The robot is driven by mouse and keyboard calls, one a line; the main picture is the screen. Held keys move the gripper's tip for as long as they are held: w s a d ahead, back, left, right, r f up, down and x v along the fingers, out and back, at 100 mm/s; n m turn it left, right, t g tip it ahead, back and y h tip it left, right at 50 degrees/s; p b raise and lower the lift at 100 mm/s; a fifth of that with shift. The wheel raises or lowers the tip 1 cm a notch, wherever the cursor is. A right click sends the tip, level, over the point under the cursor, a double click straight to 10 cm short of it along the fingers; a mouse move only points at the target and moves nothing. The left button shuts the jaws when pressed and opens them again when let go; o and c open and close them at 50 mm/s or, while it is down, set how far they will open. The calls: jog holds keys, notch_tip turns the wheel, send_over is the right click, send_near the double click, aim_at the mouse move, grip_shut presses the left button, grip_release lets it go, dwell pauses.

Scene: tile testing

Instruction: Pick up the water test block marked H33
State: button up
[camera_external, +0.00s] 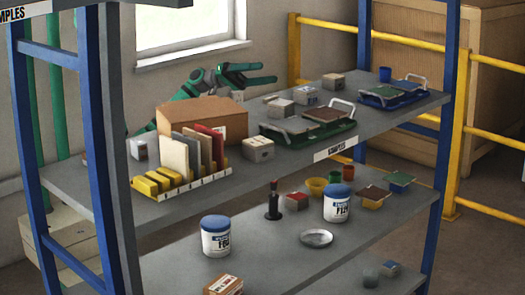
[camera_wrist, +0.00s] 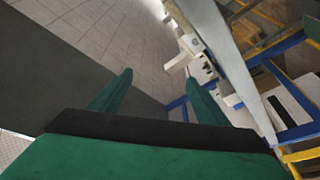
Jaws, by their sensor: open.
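Several small grey-white test blocks stand on the upper shelf in the external view: one at the left (camera_external: 142,148), one right of the cardboard box (camera_external: 258,150), one behind the left green tray (camera_external: 281,108), one beyond it (camera_external: 306,96) and one near the back (camera_external: 333,82). Some carry labels, but I cannot read H33 on any. My green gripper (camera_external: 268,73) is open and empty at the far side of the shelf, above and behind the blocks. In the wrist view its fingers (camera_wrist: 158,82) are apart, with no block between them.
The cardboard box (camera_external: 205,118) and tile rack (camera_external: 185,182) crowd the upper shelf's left. A green tray (camera_external: 308,136) and blue tray (camera_external: 393,98) fill its right. Blue posts (camera_external: 436,130) frame the shelf. Yellow rails (camera_external: 488,55) stand behind. Tubs (camera_external: 216,236) are on the lower shelf.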

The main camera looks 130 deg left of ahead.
aim_at(306, 89)
jog(key=w+d+r+m+h, duration=0.3)
jog(key=w+r+m, duration=0.1)
jog(key=w, duration=0.2)
jog(key=a+m+g, duration=0.1)
jog(key=a+f+m+g+h, duration=0.1)
jog(key=w+a+f+m+g, duration=0.1)
jog(key=a+m, duration=0.1)
jog(key=shift+a+h, duration=0.1)
jog(key=shift+h, duration=0.3)
jog(key=a+m+g, duration=0.1)
jog(key=s+a+f+m+g, duration=0.1)
jog(key=a+f+m, duration=0.1)
jog(key=a, duration=0.1)
jog(key=shift+s+f+g+h, duration=0.2)
jog(key=shift+f+g+h, duration=0.05)
jog(key=shift+g+h, duration=0.15)
jog(key=x, duration=1)
jog(key=shift+w+d+f, duration=0.15)
jog(key=shift+w+f, duration=0.1)
jog(key=shift+w, duration=0.05)
jog(key=shift+r, duration=0.1)
jog(key=c, duration=1.4)
